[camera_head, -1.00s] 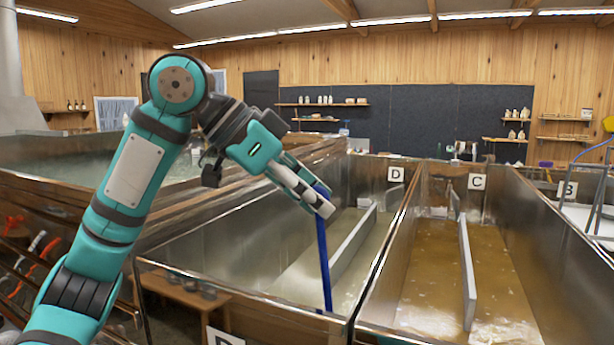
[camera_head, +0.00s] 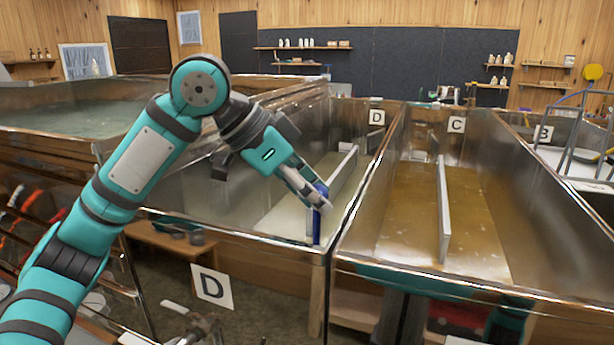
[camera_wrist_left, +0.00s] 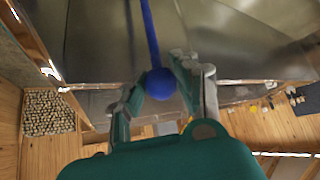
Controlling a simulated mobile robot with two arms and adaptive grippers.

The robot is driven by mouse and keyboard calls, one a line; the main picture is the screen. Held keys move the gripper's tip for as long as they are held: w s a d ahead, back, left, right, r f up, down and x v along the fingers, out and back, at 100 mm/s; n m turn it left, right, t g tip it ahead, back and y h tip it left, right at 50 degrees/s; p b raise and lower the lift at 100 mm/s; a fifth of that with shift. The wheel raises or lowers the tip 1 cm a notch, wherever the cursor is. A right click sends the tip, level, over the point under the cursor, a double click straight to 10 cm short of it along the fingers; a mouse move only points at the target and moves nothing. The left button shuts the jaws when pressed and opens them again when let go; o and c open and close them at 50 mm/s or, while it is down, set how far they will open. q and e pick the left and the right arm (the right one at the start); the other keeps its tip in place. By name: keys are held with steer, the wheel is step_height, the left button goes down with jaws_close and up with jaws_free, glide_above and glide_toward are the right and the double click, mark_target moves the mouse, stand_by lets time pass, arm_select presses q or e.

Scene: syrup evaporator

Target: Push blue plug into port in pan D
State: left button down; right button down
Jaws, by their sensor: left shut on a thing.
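The blue plug (camera_head: 317,228) is a long upright rod with a round knob. My left gripper (camera_head: 317,197) is shut on its top, above the near end of pan D (camera_head: 290,247). The plug's lower end shows by the pan's near wall; I cannot tell whether it is in the port, which I do not see. The left wrist view shows the blue knob (camera_wrist_left: 161,83) between the fingers of my left gripper (camera_wrist_left: 165,90), with the rod running away. My right gripper is not in view.
Pan C (camera_head: 405,225), with amber liquid and a divider (camera_head: 443,215), stands right of pan D. A divider (camera_head: 340,185) stands inside pan D. A larger raised pan (camera_head: 70,120) is at the left. A wooden stool (camera_head: 165,240) is below pan D.

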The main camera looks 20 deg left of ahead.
mark_target(314, 231)
arm_select(q)
steer(key=shift+f+b, duration=1.1)
steer(key=shift+f, duration=2.1)
steer(key=c, duration=0.9)
jaws_free()
steer(key=shift+w+d, duration=0.1)
steer(key=v, duration=1.2)
steer(key=shift+f, duration=0.1)
